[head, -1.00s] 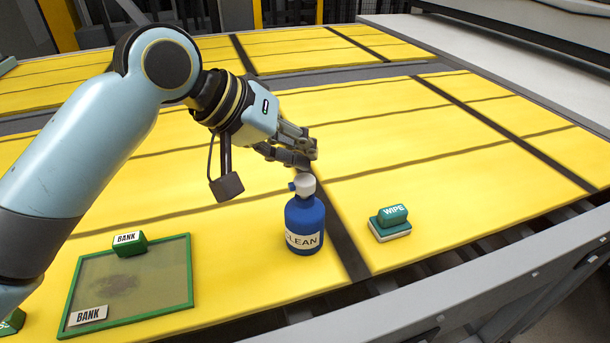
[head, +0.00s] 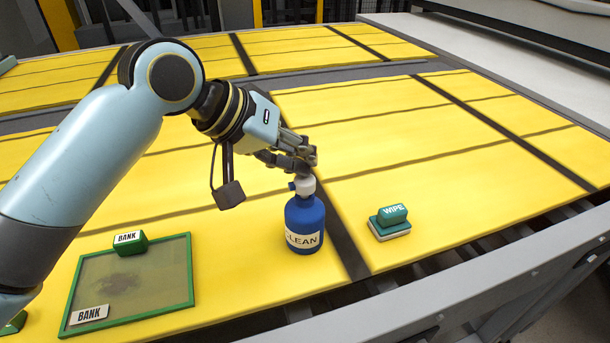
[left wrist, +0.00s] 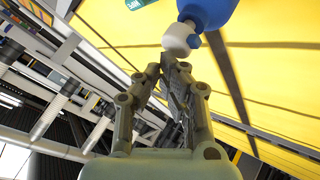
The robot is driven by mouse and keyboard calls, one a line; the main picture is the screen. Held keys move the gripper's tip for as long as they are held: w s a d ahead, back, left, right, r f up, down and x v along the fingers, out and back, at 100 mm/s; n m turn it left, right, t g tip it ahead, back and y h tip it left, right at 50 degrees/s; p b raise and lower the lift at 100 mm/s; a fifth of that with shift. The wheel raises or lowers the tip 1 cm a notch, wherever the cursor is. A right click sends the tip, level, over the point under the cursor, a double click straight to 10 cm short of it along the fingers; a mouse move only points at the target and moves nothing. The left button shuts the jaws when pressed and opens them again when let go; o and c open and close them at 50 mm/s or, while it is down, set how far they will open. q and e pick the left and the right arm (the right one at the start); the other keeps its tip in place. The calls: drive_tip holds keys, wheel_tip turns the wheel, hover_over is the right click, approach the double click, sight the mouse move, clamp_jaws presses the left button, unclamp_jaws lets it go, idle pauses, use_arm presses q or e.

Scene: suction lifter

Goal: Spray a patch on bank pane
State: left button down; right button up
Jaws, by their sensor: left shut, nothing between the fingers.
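The blue spray bottle (head: 304,225) labelled CLEAN stands upright on the yellow surface, with a white head and a small blue nozzle pointing left. My left gripper (head: 305,166) is shut and empty, its fingertips right at the top of the white head. In the left wrist view the bottle's white head (left wrist: 180,40) is just beyond the shut fingertips (left wrist: 170,60); whether they touch it I cannot tell. The bank pane (head: 150,280) lies at the lower left, green-framed, with a dark smudge on it and BANK labels. My right gripper is not in view.
A green block labelled WIPE (head: 390,222) sits right of the bottle. A green block labelled BANK (head: 130,243) stands at the pane's back edge. A grey rail (head: 480,275) runs along the front. The yellow surface behind the bottle is clear.

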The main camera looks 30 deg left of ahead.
use_arm(q)
drive_tip(key=shift+f, duration=0.55)
drive_tip(key=shift+r, duration=0.1)
idle(0.3)
drive_tip(key=shift+r+p, duration=1.05)
drive_tip(key=shift+p, duration=0.25)
drive_tip(key=shift+r, duration=0.25)
wheel_tip(320, 180, up, 4)
drive_tip(key=p, duration=0.3)
drive_tip(key=shift+p, duration=0.4)
drive_tip(key=shift+r, duration=0.75)
